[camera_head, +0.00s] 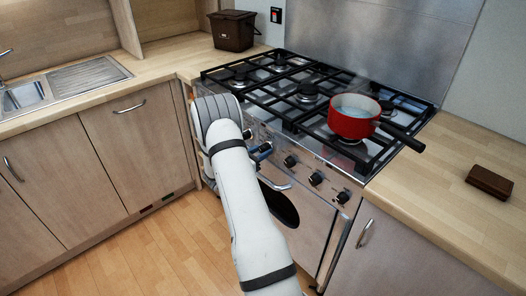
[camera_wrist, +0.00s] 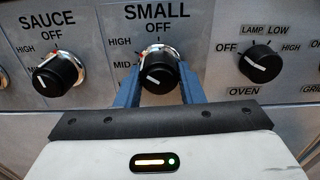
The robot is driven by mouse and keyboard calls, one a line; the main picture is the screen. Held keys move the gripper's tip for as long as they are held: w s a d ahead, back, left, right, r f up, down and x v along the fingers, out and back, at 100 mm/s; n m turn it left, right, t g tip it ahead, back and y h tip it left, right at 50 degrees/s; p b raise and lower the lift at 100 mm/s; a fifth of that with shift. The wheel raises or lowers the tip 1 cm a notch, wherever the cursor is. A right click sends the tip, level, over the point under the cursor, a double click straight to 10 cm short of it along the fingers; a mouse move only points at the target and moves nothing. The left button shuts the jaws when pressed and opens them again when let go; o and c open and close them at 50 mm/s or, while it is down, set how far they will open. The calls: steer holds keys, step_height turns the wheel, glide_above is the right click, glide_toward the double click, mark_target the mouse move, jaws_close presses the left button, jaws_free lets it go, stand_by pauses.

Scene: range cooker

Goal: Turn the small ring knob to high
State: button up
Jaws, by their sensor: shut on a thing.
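The small ring knob (camera_wrist: 158,66) is black with a white pointer line, under the label SMALL in the wrist view. OFF is marked above it, HIGH at upper left and MID at left. My gripper (camera_wrist: 158,84) is shut on this knob, one blue finger on each side. In the head view my gripper (camera_head: 262,153) is at the cooker's front panel, and my arm hides the knob there.
The sauce knob (camera_wrist: 58,74) is left of the small knob and the oven knob (camera_wrist: 262,64) is right. An oven door handle (camera_head: 275,183) is below the panel.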

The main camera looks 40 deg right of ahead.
steer(key=shift+r+n, duration=0.1)
steer(key=shift+n, duration=0.5)
steer(key=o, duration=1)
steer(key=a, duration=0.8)
steer(key=shift+s+b, duration=0.3)
steer(key=shift+b, duration=0.05)
